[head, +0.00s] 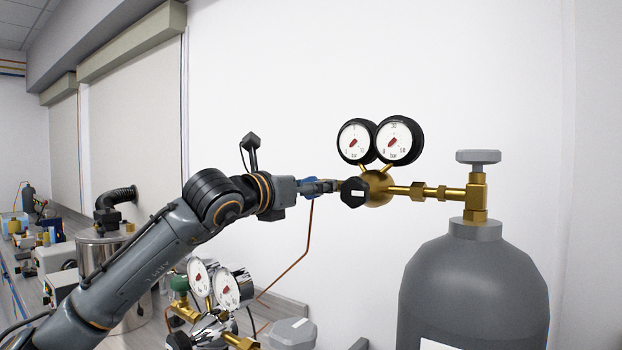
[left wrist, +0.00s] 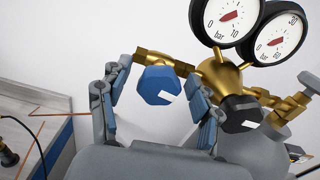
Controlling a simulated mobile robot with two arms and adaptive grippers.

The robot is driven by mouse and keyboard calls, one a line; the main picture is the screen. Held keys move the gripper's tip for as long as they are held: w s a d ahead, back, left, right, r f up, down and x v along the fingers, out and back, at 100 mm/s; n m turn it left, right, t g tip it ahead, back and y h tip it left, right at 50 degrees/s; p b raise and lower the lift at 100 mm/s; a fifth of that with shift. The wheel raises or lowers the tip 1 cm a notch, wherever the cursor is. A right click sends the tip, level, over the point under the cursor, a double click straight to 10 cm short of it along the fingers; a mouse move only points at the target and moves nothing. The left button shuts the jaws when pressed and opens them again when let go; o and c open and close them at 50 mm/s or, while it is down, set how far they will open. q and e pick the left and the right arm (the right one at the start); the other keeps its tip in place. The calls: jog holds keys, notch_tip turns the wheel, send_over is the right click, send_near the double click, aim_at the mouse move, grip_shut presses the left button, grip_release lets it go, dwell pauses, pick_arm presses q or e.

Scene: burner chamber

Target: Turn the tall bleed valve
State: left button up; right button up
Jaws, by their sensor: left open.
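A blue faceted knob with a white mark (left wrist: 158,86) sits on a brass stem at the left side of a brass regulator body (left wrist: 218,78); it looks like the bleed valve. In the head view the blue knob (head: 311,188) is small and partly covered by my gripper. My left gripper (left wrist: 161,80) is open, with one finger on each side of the knob. A gap shows left of the knob; I cannot tell whether the right finger touches it. The regulator also shows in the head view (head: 376,189), with a black knob (head: 353,192) on its front. My right gripper is in neither view.
Two round gauges (head: 397,140) stand above the regulator. A grey gas cylinder (head: 473,285) with a grey handwheel (head: 478,157) stands at the right. A second gauge set (head: 227,287) and bench equipment lie lower left. The white wall is close behind.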

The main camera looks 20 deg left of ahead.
pick_arm(q)
jog(key=shift+w, duration=0.1)
jog(key=c, duration=1.2)
jog(key=shift+o, duration=0.2)
